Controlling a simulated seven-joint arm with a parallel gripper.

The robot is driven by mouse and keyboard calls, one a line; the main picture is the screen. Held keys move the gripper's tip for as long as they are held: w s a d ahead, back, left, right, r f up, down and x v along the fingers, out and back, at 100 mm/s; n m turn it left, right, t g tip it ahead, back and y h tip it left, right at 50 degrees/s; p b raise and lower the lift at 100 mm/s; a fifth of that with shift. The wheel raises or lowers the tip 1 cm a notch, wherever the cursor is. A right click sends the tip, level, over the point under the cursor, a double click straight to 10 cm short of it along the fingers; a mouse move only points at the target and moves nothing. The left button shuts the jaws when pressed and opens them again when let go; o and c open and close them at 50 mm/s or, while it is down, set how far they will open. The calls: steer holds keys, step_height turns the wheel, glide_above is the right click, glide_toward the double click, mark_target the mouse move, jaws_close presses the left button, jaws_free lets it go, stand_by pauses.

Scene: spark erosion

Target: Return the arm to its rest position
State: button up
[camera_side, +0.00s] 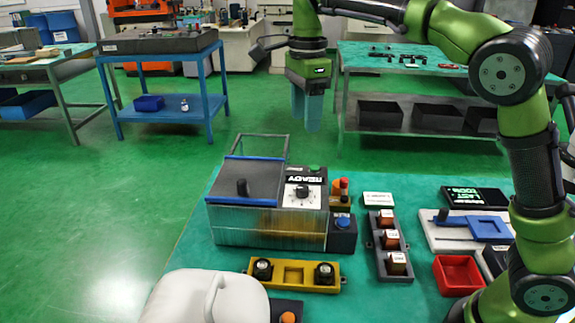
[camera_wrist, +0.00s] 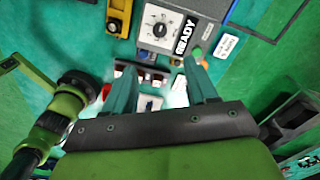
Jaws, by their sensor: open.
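My gripper (camera_side: 307,108) hangs in the air above and behind the teal work table (camera_side: 193,235), fingers pointing down. It is open and empty, clear of everything on the table. The wrist view also shows my gripper (camera_wrist: 158,72), with its two teal fingers apart and nothing between them. The arm rises at the right of the side view and bends over toward the upper middle. The machine's tank (camera_side: 262,228), with a dark blue-edged lid, stands below the gripper. Its control panel (camera_side: 303,192) reads READY and also shows in the wrist view (camera_wrist: 165,27).
A yellow holder (camera_side: 295,286) carries two dark round pieces with an empty middle pocket. A dark rack (camera_side: 390,240) holds several copper-coloured blocks. A red tray (camera_side: 458,275) and a white plate (camera_side: 440,237) with a blue tool lie near my arm's base. Space around my gripper looks free.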

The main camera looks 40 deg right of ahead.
steer(key=s+d+f+n+t+y, duration=0.1)
steer(key=s+f+n+t, duration=0.2)
steer(key=s+n, duration=0.5)
steer(key=s+d+f+n+t+y, duration=0.1)
steer(key=s+d+f+n+t, duration=0.1)
steer(key=s+n, duration=0.7)
steer(key=s+f+t, duration=0.1)
steer(key=s+t, duration=0.1)
steer(key=s, duration=0.1)
steer(key=shift+s+d+f+n, duration=0.2)
steer(key=shift+d+f+n, duration=0.05)
steer(key=shift+f+n, duration=0.1)
steer(key=shift+c, duration=0.5)
